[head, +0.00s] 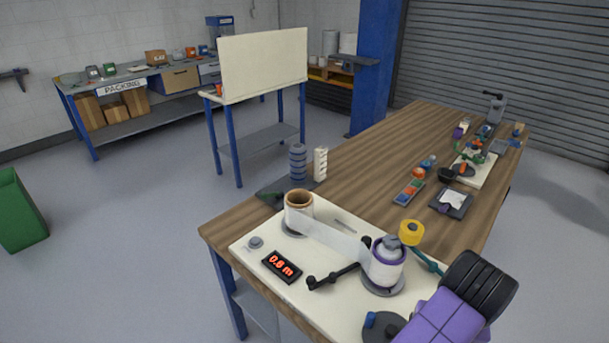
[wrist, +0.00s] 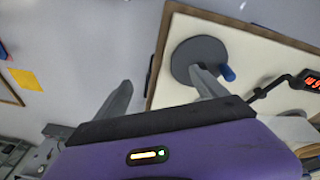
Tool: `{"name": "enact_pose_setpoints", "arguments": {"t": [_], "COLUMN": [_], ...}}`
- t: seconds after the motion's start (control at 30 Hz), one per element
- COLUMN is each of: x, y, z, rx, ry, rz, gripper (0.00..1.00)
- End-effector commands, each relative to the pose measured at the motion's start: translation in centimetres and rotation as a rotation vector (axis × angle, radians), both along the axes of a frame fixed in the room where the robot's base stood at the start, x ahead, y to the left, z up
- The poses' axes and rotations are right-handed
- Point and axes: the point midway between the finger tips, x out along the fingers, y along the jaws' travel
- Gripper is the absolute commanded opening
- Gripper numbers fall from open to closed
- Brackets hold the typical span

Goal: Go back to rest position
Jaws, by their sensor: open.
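In the wrist view, my gripper (wrist: 160,92) shows two grey fingers spread wide apart with nothing between them. The right finger overlaps the view of a dark grey disc with a blue knob (wrist: 227,73) on the cream board. In the head view my purple and black arm (head: 440,315) is at the lower right, over the near right part of the board, and the fingertips are not visible there. The cream board (head: 330,225) carries a brown-cored roll (head: 299,206) and a white and purple roller (head: 387,262), with a pale film strip stretched between them.
The board lies on a wooden workbench (head: 370,155). It also holds a black display reading 0.6 m (head: 281,267) and a black lever (head: 335,277). A yellow-topped part (head: 411,232) stands by my arm. Small parts and trays sit farther along the bench.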

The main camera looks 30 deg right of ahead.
Motion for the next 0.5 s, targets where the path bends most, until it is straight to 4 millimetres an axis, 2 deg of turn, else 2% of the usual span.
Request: {"name": "enact_pose_setpoints", "arguments": {"t": [0.17, 0.27, 0.37, 0.47, 0.5], "x": [2.8, 4.4, 6.2, 8.3, 9.2], "y": [-3.7, -6.3, -9.4, -12.6, -13.6], "z": [2.7, 5.0, 8.5, 13.7, 16.2], "rx": [-0.175, -0.297, -0.455, -0.654, -0.741], "ry": [-0.105, -0.173, -0.261, -0.378, -0.431], "rz": [-0.015, -0.017, -0.015, 0.003, 0.017], "gripper": [0.82, 0.82, 0.82, 0.82, 0.82]}}
